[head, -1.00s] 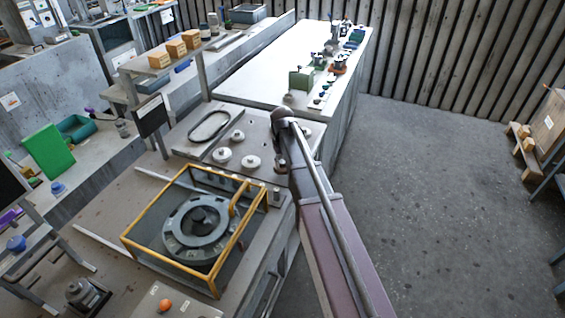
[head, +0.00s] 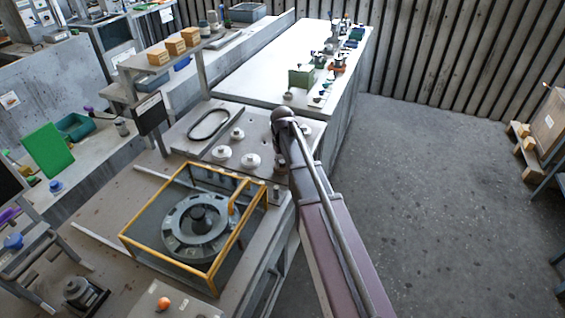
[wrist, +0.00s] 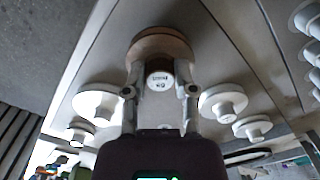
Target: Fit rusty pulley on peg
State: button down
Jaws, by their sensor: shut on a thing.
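My gripper (wrist: 160,74) is shut on a pulley in the wrist view. The pulley has a brown, rusty-looking round disc (wrist: 160,42) and a pale hub (wrist: 160,80) with a small printed label, and the fingers grip either side of the hub. In the head view my arm hides most of the gripper and the pulley, over the right side of the bench. I cannot clearly make out the peg. Whether the pulley touches anything below it is hidden.
Pale pulleys stand on the plate, one at left (wrist: 97,103) and one at right (wrist: 222,102) of my gripper. A black belt loop (head: 190,127) lies on the plate. A yellow-edged frame (head: 140,250) surrounds a round grey housing (head: 180,240). Open floor (head: 430,210) lies right.

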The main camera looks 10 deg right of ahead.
jog(key=shift+f+b, duration=0.5)
jog(key=shift+f, duration=0.05)
dwell(0.6)
jog(key=shift+c, duration=1.7)
grip_release()
jog(key=shift+r, duration=0.15)
jog(key=shift+r+p, duration=1.15)
jog(key=shift+p, duration=0.1)
jog(key=shift+r, duration=0.1)
notch_tip(320, 180, up, 5)
jog(key=p, duration=0.5)
